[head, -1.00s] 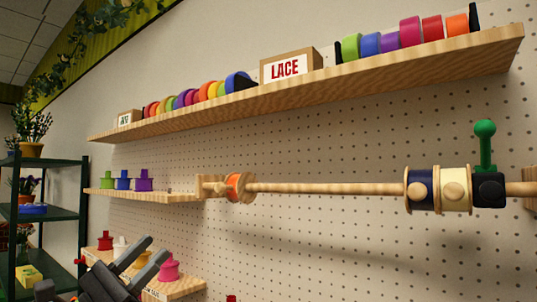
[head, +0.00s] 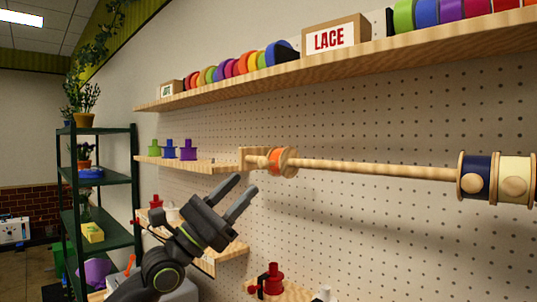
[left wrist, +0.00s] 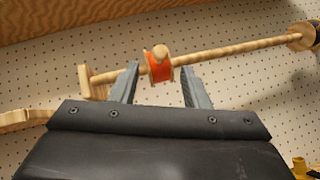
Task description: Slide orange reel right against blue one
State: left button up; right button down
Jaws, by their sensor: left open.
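The orange reel (head: 281,161) sits on a wooden rod near its left end bracket. It also shows in the left wrist view (left wrist: 159,68), with pale wooden flanges and a knob. The dark blue reel (head: 474,177) is far to the right on the same rod, against a cream reel. My left gripper (head: 243,195) is open and empty, below and left of the orange reel in the head view. In the left wrist view its fingers (left wrist: 157,88) stand on either side of the orange reel, apart from it. My right gripper is not in view.
The rod (head: 375,170) is bare between the orange and blue reels. A long wooden shelf (head: 340,71) with ribbon rolls and a LACE box (head: 329,39) runs above. Lower shelves hold coloured spools, including a red one (head: 272,279) below right.

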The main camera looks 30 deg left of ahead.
aim_at(259, 168)
pick_arm(q)
jog(key=p+x, duration=0.1)
jog(key=x, duration=0.8)
jog(key=shift+w+d, duration=0.1)
grip_shut()
